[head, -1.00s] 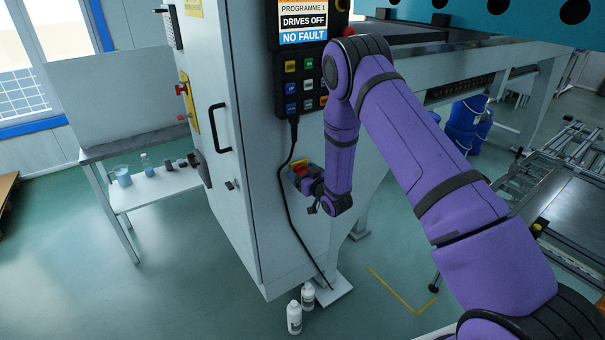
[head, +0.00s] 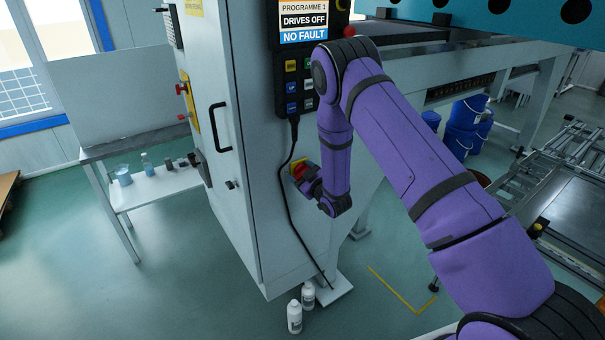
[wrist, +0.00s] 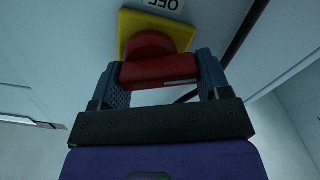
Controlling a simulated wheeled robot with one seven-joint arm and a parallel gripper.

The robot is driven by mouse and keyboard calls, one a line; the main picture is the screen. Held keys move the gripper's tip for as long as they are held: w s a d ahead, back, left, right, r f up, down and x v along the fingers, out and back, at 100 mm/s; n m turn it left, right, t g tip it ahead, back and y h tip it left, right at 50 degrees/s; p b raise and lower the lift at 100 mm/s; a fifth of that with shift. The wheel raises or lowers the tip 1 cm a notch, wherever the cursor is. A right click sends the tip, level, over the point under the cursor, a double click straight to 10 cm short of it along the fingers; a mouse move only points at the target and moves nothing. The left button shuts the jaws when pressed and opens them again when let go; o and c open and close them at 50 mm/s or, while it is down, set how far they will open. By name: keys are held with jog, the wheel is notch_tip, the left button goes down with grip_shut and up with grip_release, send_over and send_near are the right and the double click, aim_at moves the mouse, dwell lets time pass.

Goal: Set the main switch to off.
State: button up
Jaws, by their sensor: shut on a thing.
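The main switch is a red rotary handle (wrist: 158,70) on a square yellow plate (wrist: 128,22). A white label reading OFF (wrist: 163,4) shows upside down at the top edge of the wrist view. My gripper (wrist: 160,66) is shut on the red handle, with one blue-grey finger at each end of it. The handle lies nearly level across the wrist picture, tilted slightly. In the head view the red and yellow switch (head: 299,169) sits low on the cabinet side, partly covered by my gripper (head: 312,187).
The grey cabinet (head: 262,220) carries a button panel (head: 300,85) whose screen (head: 303,22) reads DRIVES OFF, NO FAULT. A black cable (head: 285,200) hangs beside the switch. White bottles (head: 294,316) stand on the floor below. A black door handle (head: 218,127) juts out left.

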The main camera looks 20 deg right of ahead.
jog(key=n, duration=0.6)
jog(key=shift+a+f, duration=0.1)
jog(key=shift+f, duration=0.2)
jog(key=n, duration=0.6)
jog(key=shift+f+n, duration=0.3)
jog(key=o, duration=0.9)
jog(key=shift+s+d, duration=0.1)
jog(key=shift+d, duration=0.1)
jog(key=v, duration=1)
jog(key=shift+s, duration=0.3)
